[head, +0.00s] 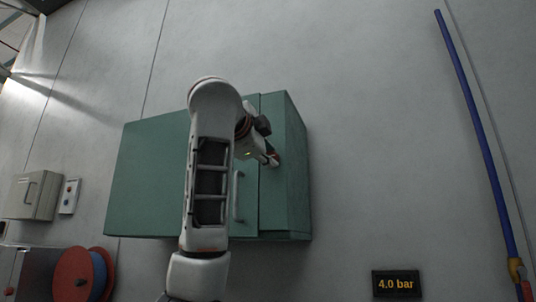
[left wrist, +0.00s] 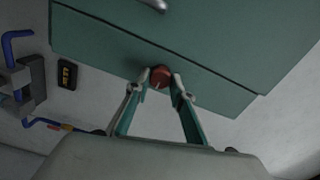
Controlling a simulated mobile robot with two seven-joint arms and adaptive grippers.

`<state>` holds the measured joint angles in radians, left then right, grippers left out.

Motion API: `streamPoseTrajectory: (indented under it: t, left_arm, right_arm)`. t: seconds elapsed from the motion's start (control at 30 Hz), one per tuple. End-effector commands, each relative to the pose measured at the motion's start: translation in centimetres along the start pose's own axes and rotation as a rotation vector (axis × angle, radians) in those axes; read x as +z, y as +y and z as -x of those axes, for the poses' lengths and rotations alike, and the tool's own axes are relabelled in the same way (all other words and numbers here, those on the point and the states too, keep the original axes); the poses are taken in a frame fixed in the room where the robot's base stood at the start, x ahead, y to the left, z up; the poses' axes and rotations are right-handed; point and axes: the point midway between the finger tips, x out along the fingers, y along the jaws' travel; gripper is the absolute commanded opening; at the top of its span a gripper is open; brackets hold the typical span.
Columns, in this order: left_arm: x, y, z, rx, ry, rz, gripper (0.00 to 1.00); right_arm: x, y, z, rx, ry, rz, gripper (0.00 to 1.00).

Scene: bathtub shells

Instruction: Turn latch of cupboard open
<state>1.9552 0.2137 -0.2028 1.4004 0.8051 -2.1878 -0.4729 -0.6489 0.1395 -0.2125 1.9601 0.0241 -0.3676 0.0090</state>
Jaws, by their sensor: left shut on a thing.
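A green cupboard (head: 150,190) is mounted on the grey wall in the middle of the head view, and its green panel fills the top of the left wrist view (left wrist: 200,45). A grey bar handle (head: 238,195) is on its door. My left arm crosses in front of the door, and my left gripper (head: 269,160) is at the cupboard's right part. In the left wrist view, its fingertips (left wrist: 161,82) are closed on both sides of a round red latch (left wrist: 161,73). The latch is mostly hidden in the head view. My right gripper is not in view.
A black "4.0 bar" display (head: 397,283) is at the lower right. A blue pipe (head: 470,120) runs down the right wall. A red reel (head: 75,276), a grey box (head: 36,196) and a button panel (head: 69,196) are at the lower left.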

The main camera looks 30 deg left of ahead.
Motion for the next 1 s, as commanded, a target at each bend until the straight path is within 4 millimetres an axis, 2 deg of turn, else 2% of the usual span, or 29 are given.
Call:
streamPoseTrajectory:
  t: [0.03,0.1,0.43,0.57,0.67,1.0]
  left_arm:
    - [0.0,-0.1,0.1,-0.002,0.002,0.001,0.28]
    - [0.0,-0.1,0.1,-0.002,0.001,0.001,0.4]
    - [0.0,0.0,0.1,-0.001,0.001,0.001,0.4]
    - [-0.1,-0.1,0.9,-0.002,0.003,0.002,0.4]
    - [-0.1,-0.1,2.3,-0.003,0.004,0.001,0.4]
    - [-0.3,-0.1,8.8,-0.004,0.007,0.001,0.4]
  right_arm:
    - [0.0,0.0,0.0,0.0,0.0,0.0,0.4]
    - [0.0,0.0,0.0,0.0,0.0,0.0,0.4]
    - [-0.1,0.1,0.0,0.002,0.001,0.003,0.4]
    - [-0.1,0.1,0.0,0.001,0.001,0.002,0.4]
    - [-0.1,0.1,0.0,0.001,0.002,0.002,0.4]
    - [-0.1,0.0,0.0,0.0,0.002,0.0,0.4]
